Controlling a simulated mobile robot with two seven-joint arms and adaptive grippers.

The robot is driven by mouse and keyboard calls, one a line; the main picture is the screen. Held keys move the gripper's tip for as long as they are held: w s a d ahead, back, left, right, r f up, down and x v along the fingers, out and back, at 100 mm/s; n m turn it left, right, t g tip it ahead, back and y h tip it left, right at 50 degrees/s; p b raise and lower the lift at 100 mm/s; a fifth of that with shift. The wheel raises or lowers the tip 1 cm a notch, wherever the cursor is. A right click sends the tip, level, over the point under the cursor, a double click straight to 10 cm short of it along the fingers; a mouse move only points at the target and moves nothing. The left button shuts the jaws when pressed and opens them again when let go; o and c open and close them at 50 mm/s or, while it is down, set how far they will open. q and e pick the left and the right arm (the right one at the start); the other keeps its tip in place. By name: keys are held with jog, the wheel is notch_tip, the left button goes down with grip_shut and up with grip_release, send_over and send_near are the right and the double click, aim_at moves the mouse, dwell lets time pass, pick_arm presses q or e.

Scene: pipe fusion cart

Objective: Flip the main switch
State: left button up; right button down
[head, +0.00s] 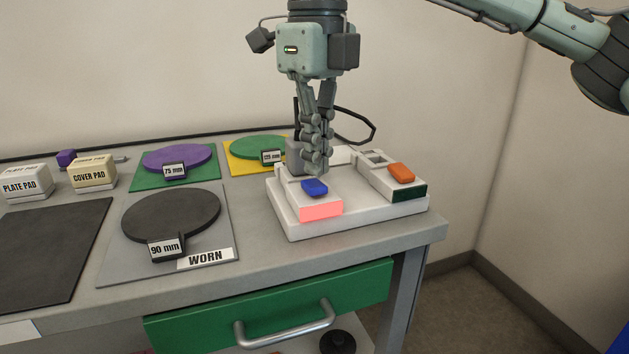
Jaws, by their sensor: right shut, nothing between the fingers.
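A white switch base (332,225) stands at the right end of the bench. On it is a unit with a blue rocker (314,187) and a red-lit front (320,211). To its right is a unit with an orange rocker (401,172) and a dark green front (409,193). No label shows which is the main switch. My right gripper (318,168) points down, shut and empty, with its fingertips just behind and above the blue rocker. I cannot tell whether they touch anything. The fingers partly hide a grey block at the back of the base. My left gripper is out of view.
A black 90 mm disc (171,220) with a WORN label (206,259) lies left of the base. Purple (177,156) and green (257,145) discs lie behind. A cable (371,128) loops behind the gripper. Below is a green drawer (190,327) with a metal handle.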

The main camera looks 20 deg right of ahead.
aim_at(317, 185)
jog(key=shift+f+b, duration=0.85)
jog(key=shift+f, duration=0.35)
dwell(0.9)
jog(key=shift+r, duration=0.1)
jog(key=shift+r+p, duration=2.6)
jog(key=shift+r, duration=0.85)
